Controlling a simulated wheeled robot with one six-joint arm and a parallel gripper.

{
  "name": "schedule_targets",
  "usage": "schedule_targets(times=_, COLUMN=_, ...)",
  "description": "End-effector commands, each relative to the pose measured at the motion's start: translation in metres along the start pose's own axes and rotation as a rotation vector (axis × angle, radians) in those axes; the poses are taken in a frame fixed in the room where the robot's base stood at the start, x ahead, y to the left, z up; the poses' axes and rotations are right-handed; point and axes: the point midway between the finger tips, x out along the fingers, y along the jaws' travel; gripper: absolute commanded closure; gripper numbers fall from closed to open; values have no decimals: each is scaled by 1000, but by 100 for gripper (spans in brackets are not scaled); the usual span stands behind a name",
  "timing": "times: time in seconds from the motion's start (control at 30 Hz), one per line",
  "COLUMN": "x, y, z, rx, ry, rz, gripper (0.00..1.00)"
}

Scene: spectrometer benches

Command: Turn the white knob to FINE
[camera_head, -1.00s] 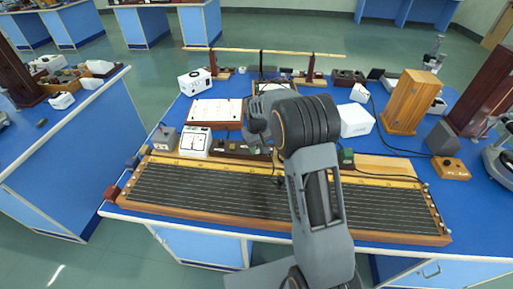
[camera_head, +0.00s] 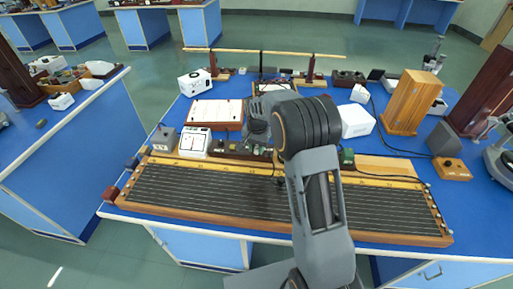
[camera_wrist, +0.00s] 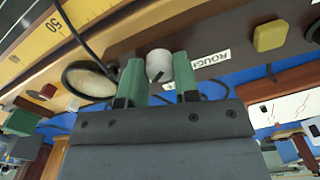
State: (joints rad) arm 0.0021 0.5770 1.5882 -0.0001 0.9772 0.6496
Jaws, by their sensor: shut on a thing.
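The white knob (camera_wrist: 158,64) shows in the wrist view, on a dark wooden strip, with a dark mark on its side. My gripper (camera_wrist: 160,82) has its two green fingers on either side of the knob, shut on it. A label reading ROUGH (camera_wrist: 209,63) is to the right of the knob in that view. No FINE label can be read. In the head view my arm covers the knob and the gripper.
A long wooden board with parallel wires (camera_head: 200,193) lies along the bench front. A white dial meter (camera_head: 195,142) and a grey box (camera_head: 164,138) stand behind it. In the wrist view a yellow button (camera_wrist: 269,36) and a dark cable (camera_wrist: 88,50) are near the knob.

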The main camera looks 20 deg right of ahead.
Motion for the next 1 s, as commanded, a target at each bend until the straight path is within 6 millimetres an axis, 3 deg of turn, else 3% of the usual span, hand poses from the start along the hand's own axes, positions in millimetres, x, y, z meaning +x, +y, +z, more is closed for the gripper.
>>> schedule_targets(times=0.3, x=-2, y=-1, z=-1, rx=110, ry=4, rz=-4, gripper=95)
schedule_targets(times=0.87, x=-2, y=-1, z=-1, rx=133, ry=4, rz=-4, gripper=95)
schedule_targets(times=0.9, x=-2, y=-1, z=-1, rx=133, ry=4, rz=-4, gripper=68)
schedule_targets(times=1.0, x=-2, y=-1, z=-1, rx=133, ry=4, rz=-4, gripper=59)
